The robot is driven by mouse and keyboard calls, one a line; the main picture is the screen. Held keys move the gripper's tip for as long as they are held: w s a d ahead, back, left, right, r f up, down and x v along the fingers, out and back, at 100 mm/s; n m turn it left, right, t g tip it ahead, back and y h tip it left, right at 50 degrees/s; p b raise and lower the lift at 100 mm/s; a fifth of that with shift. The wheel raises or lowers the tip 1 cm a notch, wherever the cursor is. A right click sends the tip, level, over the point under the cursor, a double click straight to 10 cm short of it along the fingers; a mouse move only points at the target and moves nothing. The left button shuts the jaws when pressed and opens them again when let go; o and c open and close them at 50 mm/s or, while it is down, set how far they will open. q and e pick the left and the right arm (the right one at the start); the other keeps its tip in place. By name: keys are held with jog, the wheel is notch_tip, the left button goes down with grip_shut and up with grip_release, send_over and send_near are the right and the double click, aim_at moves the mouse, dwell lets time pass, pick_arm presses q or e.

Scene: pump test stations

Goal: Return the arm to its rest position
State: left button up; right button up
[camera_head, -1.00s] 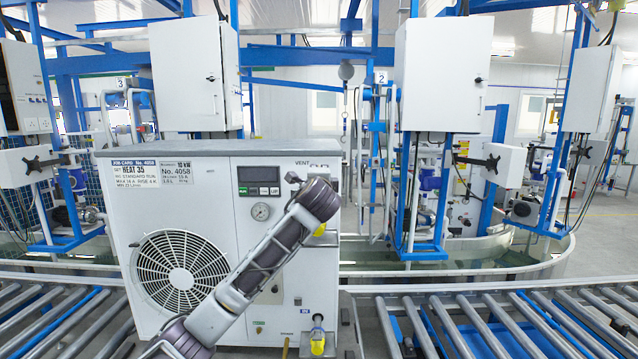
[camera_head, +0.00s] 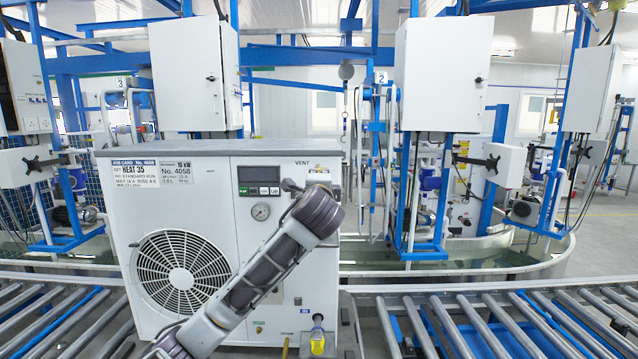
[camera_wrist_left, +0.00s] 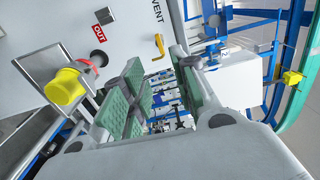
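My left arm (camera_head: 262,272) rises from the bottom of the head view, in front of a white test unit (camera_head: 215,205). Its wrist hides part of the unit's right side, and the gripper fingers are largely hidden behind it. In the left wrist view my left gripper (camera_wrist_left: 158,82) shows two green-padded fingers spread apart, with nothing between them but distant background. The unit's panel (camera_wrist_left: 122,28) is beside the fingers, with a yellow vent handle (camera_wrist_left: 159,46) beyond them and a yellow-capped fitting (camera_wrist_left: 66,88) at left. My right gripper is out of view.
The unit stands on a roller conveyor (camera_head: 500,318) that runs across the front. A yellow-handled fitting (camera_head: 317,341) sticks out low on the unit. White cabinets (camera_head: 440,75) hang on blue frames behind. The floor at far right (camera_head: 605,225) looks clear.

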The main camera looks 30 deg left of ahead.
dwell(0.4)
pick_arm(q)
jog(key=s+d+f+n+g+h, duration=0.1)
jog(key=s+d+f+g+h, duration=0.15)
jog(key=f, duration=0.75)
jog(key=s+d+f+n+g+h, duration=0.15)
jog(key=d+f, duration=0.25)
jog(key=f, duration=0.7)
jog(key=s+d+f+g+h, duration=0.1)
jog(key=s+d+f+h, duration=0.15)
jog(key=f, duration=0.75)
jog(key=s+d+f+n+g+h, duration=0.2)
jog(key=s+d+f+n+g, duration=0.15)
jog(key=s+f, duration=0.85)
jog(key=s+d+f+n+g+h, duration=0.1)
jog(key=s+d+f+n+g, duration=0.25)
jog(key=s+f, duration=0.8)
jog(key=s+f+g+b, duration=0.1)
jog(key=s+f, duration=0.1)
jog(key=f, duration=1.4)
jog(key=s+f+b, duration=0.1)
jog(key=s+f, duration=0.2)
jog(key=f, duration=1.4)
jog(key=s+a+f+g+b, duration=0.1)
jog(key=s+a+f+b, duration=0.1)
jog(key=s+f, duration=1.9)
jog(key=shift+s+a+f, duration=0.3)
jog(key=shift+s+a, duration=0.15)
jog(key=shift+a, duration=0.2)
